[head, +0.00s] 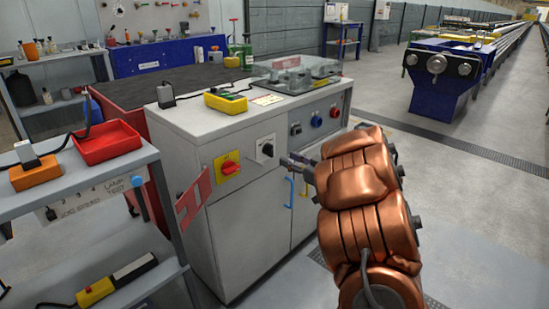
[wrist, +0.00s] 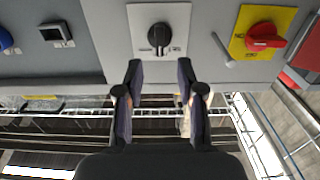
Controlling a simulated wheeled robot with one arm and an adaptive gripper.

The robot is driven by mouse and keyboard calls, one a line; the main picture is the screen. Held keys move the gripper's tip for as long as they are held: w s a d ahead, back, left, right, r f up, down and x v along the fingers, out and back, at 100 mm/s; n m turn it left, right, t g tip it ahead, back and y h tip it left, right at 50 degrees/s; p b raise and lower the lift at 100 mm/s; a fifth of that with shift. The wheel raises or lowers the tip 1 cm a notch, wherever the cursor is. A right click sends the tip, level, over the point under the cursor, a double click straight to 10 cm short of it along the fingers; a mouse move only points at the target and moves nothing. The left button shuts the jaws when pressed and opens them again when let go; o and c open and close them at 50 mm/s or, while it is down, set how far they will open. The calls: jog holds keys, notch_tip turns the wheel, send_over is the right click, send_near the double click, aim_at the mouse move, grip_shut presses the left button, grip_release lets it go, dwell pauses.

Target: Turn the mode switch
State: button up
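The mode switch is a black rotary knob on a white plate (head: 267,150) on the front of the grey cabinet. In the wrist view the black knob (wrist: 160,36) sits top centre, its pointer mark toward the bottom of the picture. My gripper (head: 287,163) is just right of the switch in the head view. In the wrist view my gripper (wrist: 160,66) is open and empty, with its two fingertips apart below the knob. The fingertips appear short of the knob, and I see no contact.
A red rotary switch on a yellow plate (head: 229,167) is beside the mode switch. A blue button (head: 316,121) and a small square black device (head: 295,129) are on the same cabinet front. Blue (head: 289,191) and yellow handles are below. Open floor lies to the right.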

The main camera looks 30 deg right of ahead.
aim_at(272, 151)
jog(key=b+x, duration=0.1)
jog(key=x, duration=0.6)
jog(key=shift+w, duration=0.3)
grip_shut()
